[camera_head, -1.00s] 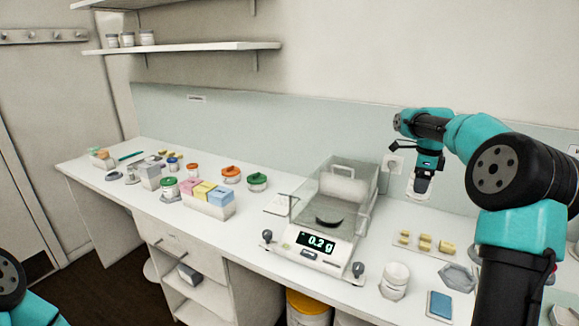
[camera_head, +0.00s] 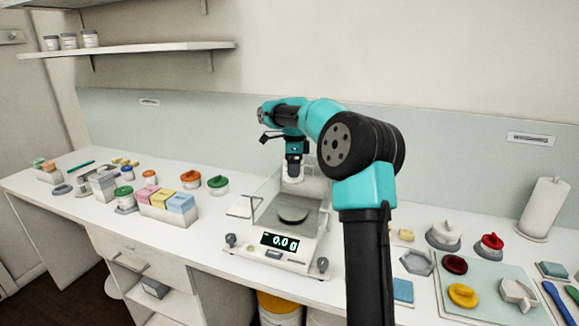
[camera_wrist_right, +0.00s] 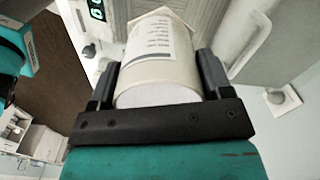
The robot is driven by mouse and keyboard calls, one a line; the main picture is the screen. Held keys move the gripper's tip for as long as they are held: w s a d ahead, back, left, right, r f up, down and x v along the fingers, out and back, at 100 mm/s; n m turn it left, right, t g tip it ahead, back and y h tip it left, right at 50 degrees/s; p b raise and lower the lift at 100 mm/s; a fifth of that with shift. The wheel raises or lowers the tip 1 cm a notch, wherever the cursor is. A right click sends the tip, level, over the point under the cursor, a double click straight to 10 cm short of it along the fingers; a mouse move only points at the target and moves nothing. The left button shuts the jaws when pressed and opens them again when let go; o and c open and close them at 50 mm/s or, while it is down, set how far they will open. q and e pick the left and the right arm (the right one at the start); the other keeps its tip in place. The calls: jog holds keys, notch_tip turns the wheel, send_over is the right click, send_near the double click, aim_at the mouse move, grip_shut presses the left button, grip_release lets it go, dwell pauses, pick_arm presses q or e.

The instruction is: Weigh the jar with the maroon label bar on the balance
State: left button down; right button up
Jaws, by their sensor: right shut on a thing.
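My right gripper (camera_head: 293,163) is shut on a pale jar (camera_head: 292,178) and holds it above the pan of the balance. In the right wrist view the jar (camera_wrist_right: 160,62) sits between the two fingers, with a printed white label on its side; no maroon bar can be made out. The balance (camera_head: 272,254) has a dark round pan (camera_head: 292,214), which is bare, and its display reads 0.0 g. A clear glass shield stands around the pan. I cannot tell whether the jar is inside the shield. My left gripper is not in view.
Pastel boxes (camera_head: 168,203) and several lidded jars stand left of the balance. On the right are a pale mat (camera_head: 490,310) with a maroon lid (camera_head: 454,264) and a yellow lid (camera_head: 462,295), a hexagonal dish (camera_head: 416,262) and a paper roll (camera_head: 543,208).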

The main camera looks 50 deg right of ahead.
jog(key=shift+f, duration=0.15)
jog(key=shift+f, duration=6.05)
jog(key=shift+f, duration=0.3)
jog(key=o, duration=1)
jog(key=shift+r, duration=0.15)
notch_tip(320, 180, up, 17)
jog(key=shift+r, duration=0.1)
